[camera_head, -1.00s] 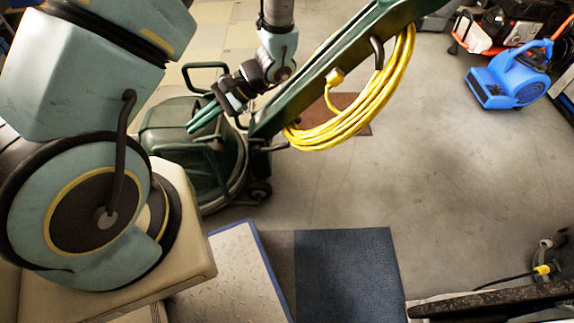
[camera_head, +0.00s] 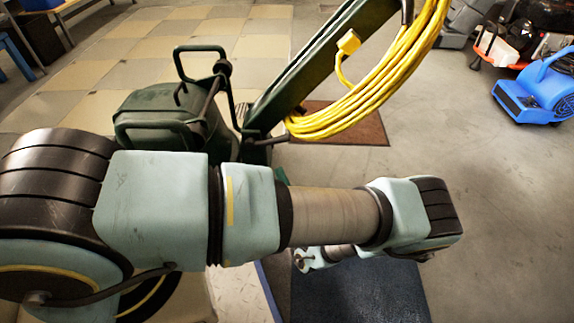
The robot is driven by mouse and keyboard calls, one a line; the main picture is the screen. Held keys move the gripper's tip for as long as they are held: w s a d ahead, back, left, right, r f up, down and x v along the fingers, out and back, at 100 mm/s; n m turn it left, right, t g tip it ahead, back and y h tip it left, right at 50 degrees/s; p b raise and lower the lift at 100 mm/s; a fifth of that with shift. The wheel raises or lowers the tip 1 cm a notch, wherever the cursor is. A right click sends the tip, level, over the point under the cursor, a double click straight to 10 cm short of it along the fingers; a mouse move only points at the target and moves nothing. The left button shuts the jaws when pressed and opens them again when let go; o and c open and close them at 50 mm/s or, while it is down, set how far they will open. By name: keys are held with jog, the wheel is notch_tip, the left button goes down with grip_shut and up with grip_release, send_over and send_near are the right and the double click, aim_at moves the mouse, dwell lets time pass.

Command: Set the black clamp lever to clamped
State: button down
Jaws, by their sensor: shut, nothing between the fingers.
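The green floor machine (camera_head: 165,105) stands left of centre, partly behind my arm. Its long green handle (camera_head: 325,65) slants up to the right. A dark lever-like bar with a rounded top (camera_head: 222,68) stands at the machine's body beside the handle's lower end. It may be the black clamp lever, but I cannot tell its setting. My arm stretches across the picture in front of the machine and folds back beneath itself, over the blue mat. My gripper does not show clearly; the arm hides it.
A coiled yellow cord (camera_head: 370,100) hangs on the handle. A brown mat (camera_head: 345,125) lies behind the machine and a dark blue mat (camera_head: 375,292) lies in front. A blue blower (camera_head: 540,92) stands at the right. The grey floor between is clear.

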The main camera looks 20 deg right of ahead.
aim_at(270, 141)
notch_tip(270, 141, down, 5)
jog(key=s+d+m+h+b, duration=0.1)
jog(key=s+d+m+h, duration=0.1)
jog(key=h, duration=0.3)
jog(key=shift+s+d+m+h+b, duration=0.2)
jog(key=shift+d+m+h+b, duration=0.2)
jog(key=shift+m, duration=0.4)
jog(key=w+r+b, duration=0.3)
jog(key=w+r, duration=0.4)
jog(key=w, duration=0.1)
jog(key=shift+w+d+r+b, duration=0.35)
jog(key=shift+d, duration=0.1)
jog(key=shift+r, duration=0.1)
jog(key=shift+r+n+y+p, duration=0.25)
jog(key=shift+n+y+p, duration=0.2)
jog(key=shift+p, duration=0.35)
